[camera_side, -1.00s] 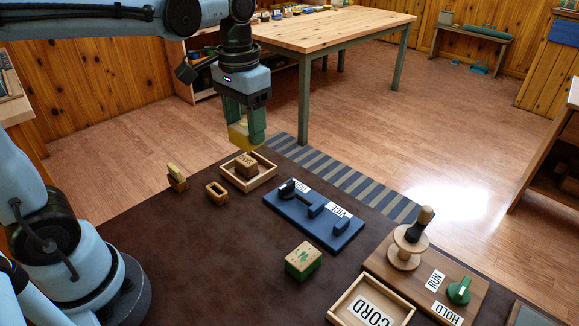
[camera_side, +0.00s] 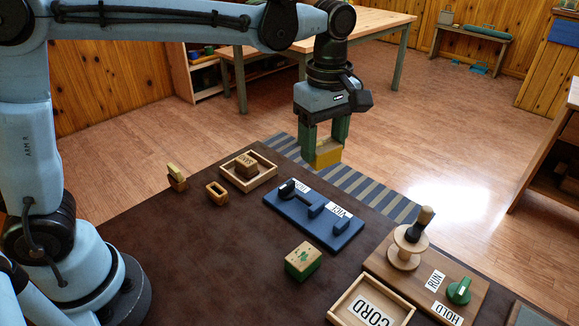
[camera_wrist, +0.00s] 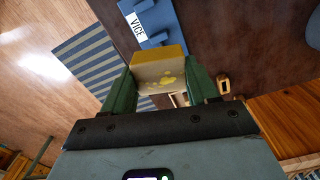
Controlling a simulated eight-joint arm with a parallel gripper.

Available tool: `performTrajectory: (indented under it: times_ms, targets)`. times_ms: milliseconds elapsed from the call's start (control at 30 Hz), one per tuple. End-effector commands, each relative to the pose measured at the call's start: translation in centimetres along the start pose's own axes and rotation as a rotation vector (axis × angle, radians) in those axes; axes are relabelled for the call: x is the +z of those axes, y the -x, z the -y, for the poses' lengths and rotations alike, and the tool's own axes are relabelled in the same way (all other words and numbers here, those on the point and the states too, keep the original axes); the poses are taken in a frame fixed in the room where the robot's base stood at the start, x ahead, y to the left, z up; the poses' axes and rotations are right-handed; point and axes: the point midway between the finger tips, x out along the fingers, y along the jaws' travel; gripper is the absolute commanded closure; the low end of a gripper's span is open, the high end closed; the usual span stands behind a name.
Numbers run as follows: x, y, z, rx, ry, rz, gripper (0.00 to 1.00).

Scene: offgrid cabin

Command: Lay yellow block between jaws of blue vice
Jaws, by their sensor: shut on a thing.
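My gripper (camera_side: 327,147) is shut on the yellow block (camera_side: 327,157) and holds it in the air, above and behind the blue vice in the side view. The block also shows between the green fingers in the wrist view (camera_wrist: 159,72). The blue vice (camera_side: 300,221) lies on the dark table, with raised blue jaws apart on its base and white labels. In the wrist view the vice (camera_wrist: 165,18) is beyond the block, partly hidden by it.
A wooden tray (camera_side: 268,178) with a wooden block stands left of the vice. A green-sided wooden block (camera_side: 303,260) sits in front. A board with a spool (camera_side: 405,258) and green knob is at right, beside the CORD tray (camera_side: 345,302).

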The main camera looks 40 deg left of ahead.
Motion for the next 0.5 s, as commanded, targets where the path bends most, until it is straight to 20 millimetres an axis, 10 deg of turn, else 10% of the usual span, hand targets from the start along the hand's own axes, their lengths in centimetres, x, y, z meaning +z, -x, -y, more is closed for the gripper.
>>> performTrajectory:
  times_ms: [500]
  targets:
    - [2.3,-0.5,-1.2,0.000,0.231,0.000,0.76]
